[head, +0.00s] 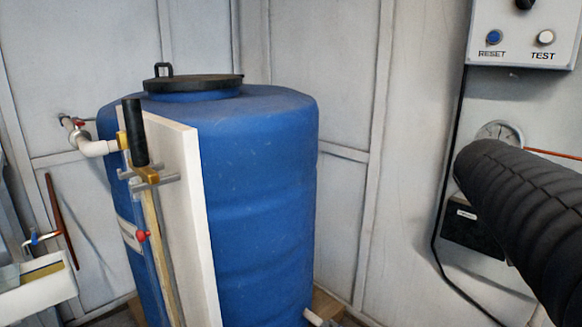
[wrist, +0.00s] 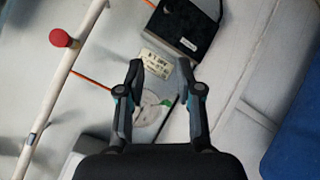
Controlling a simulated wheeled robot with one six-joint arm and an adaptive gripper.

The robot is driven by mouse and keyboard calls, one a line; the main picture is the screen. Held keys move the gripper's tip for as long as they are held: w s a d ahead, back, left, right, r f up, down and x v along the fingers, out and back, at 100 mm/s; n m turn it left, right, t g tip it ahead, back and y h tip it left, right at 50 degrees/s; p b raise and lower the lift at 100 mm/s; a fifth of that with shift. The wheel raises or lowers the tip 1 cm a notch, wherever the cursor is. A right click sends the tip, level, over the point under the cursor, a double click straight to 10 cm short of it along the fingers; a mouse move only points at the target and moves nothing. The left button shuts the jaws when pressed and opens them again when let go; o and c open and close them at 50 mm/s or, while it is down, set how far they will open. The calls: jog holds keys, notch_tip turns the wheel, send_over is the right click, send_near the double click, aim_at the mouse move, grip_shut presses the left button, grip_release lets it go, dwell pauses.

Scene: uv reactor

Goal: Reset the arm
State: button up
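My gripper (wrist: 160,75) shows in the wrist view with its two dark fingers spread apart. Nothing is between the fingertips. Beyond them is a wall or panel with a small printed label (wrist: 155,64). The gripper's fingers do not show in the head view. A large black ribbed part, likely my arm, fills the lower right of the head view and hides what is behind it.
A blue tank (head: 262,180) with a black lid (head: 195,82) stands left of centre. A white board (head: 178,200) stands before it. A control box (head: 525,30) with RESET and TEST buttons hangs upper right. A gauge (head: 497,131) and black box (head: 470,228) are below it.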

jog(key=s+a+f+n+y, duration=0.1)
jog(key=s+a+f+y, duration=0.2)
jog(key=a, duration=0.5)
jog(key=s+a+f+n+y, duration=0.1)
jog(key=s+a+f+y, duration=0.2)
jog(key=s+a+f, duration=0.3)
jog(key=s+a+f+n+y, duration=0.1)
jog(key=s+a+f+y, duration=0.1)
jog(key=s+a+f, duration=0.3)
jog(key=a+f, duration=0.3)
jog(key=a, duration=0.4)
jog(key=shift+g+y, duration=0.4)
jog(key=shift+d, duration=0.1)
